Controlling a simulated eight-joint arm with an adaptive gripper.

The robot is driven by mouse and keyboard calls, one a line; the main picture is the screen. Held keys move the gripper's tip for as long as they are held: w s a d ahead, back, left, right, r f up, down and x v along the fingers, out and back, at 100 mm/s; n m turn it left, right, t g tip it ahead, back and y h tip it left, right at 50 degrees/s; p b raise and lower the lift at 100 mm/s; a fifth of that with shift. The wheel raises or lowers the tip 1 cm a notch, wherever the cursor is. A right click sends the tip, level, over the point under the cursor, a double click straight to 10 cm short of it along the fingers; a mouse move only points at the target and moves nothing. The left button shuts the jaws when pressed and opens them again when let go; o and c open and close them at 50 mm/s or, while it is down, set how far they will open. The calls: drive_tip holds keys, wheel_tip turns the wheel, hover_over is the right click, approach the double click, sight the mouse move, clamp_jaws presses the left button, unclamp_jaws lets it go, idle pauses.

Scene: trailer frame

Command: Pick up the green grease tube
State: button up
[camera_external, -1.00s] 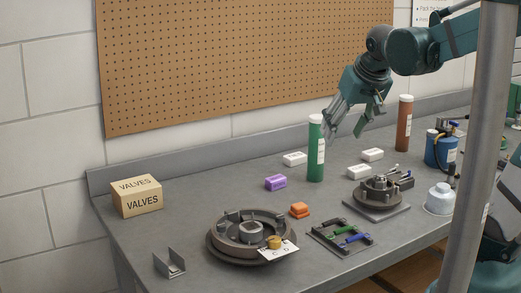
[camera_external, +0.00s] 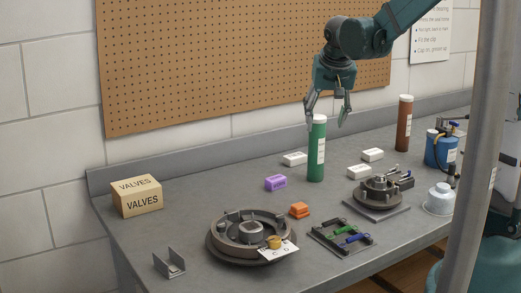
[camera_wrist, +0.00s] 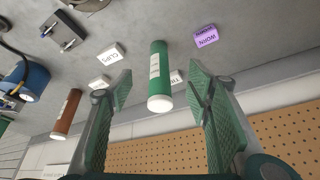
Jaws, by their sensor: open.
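The green grease tube (camera_external: 316,155) stands upright on the workbench in the external view, with a white cap and a white label. My gripper (camera_external: 327,120) is open above it, pointing down, with its fingertips around the height of the cap. In the wrist view the green grease tube (camera_wrist: 158,80) lies between the two open fingers of my gripper (camera_wrist: 160,82), with clear gaps on both sides. Nothing is held.
A brown tube (camera_external: 404,124) stands behind right. White boxes (camera_external: 294,159) and a purple box (camera_external: 276,182) lie close to the green tube. A round fixture (camera_external: 250,236), a vise-like fixture (camera_external: 378,190) and a clip tray (camera_external: 342,238) stand in front. A pegboard (camera_external: 230,65) hangs behind.

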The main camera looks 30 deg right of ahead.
sight(317, 123)
drive_tip(key=w+d+f+p, duration=0.1)
drive_tip(key=w, duration=0.1)
drive_tip(key=w+d+f+m+p, duration=0.1)
drive_tip(key=w+f, duration=0.1)
drive_tip(key=w, duration=0.1)
drive_tip(key=w+d+f+m+g+p, duration=0.1)
drive_tip(key=w+d+f, duration=0.1)
drive_tip(key=w, duration=0.1)
drive_tip(key=shift+w+f+h+p, duration=0.2)
drive_tip(key=shift+f+h+p, duration=0.05)
drive_tip(key=shift+h+p, duration=0.15)
drive_tip(key=shift+w+d+f+m, duration=0.15)
drive_tip(key=shift+w+f+m, duration=0.25)
drive_tip(key=shift+f, duration=0.05)
drive_tip(key=shift+w+d+f+p, duration=0.1)
drive_tip(key=shift+w+f+p, duration=0.05)
drive_tip(key=shift+f+p, duration=0.15)
drive_tip(key=shift+x, duration=1.25)
drive_tip(key=shift+d+f, duration=0.1)
drive_tip(key=shift+x, duration=2.45)
drive_tip(key=shift+d, duration=0.1)
drive_tip(key=shift+c, duration=0.5)
drive_tip(key=c, duration=1.2)
